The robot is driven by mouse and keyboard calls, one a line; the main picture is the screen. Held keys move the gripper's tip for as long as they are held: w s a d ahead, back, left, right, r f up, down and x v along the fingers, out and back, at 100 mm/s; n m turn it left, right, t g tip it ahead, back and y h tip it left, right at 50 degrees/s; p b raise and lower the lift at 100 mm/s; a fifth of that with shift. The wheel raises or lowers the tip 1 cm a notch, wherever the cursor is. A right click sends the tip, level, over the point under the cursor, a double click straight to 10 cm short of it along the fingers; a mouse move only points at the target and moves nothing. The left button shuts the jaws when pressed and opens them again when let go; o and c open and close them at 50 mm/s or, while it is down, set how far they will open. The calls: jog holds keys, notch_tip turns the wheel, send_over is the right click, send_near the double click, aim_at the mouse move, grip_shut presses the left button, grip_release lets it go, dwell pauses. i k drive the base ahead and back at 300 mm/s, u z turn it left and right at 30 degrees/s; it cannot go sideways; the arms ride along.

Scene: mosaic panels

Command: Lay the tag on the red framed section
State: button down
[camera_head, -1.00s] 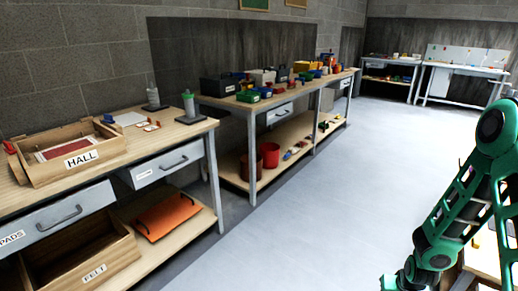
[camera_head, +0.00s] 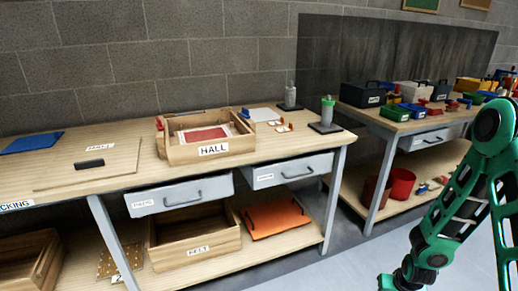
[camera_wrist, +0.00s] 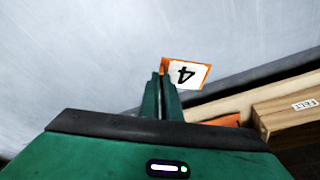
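A white tag (camera_wrist: 186,74) with a black 4 and an orange edge is at the fingertips of my gripper (camera_wrist: 163,77) in the wrist view. The two green fingers are close together and pinch the tag's edge. The tag is in the air, with grey floor behind it. In the head view, the tag does not show, and my green arm is at the right. A red section with a pale frame (camera_head: 205,134) lies inside the open wooden HALL crate (camera_head: 213,150) on the near workbench, well apart from my gripper.
The workbench (camera_head: 110,178) also bears a wooden HALL lid (camera_head: 68,174), a blue sheet (camera_head: 31,143) and dispensers (camera_head: 327,113). Below are drawers, a FELT box (camera_head: 196,249) and an orange folder (camera_head: 275,217). A second bench (camera_head: 379,121) holds several bins. Floor is clear at the lower right.

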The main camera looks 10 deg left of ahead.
aim_at(207, 139)
jog(key=u, duration=0.4)
jog(key=i, duration=0.85)
jog(key=u, duration=0.6)
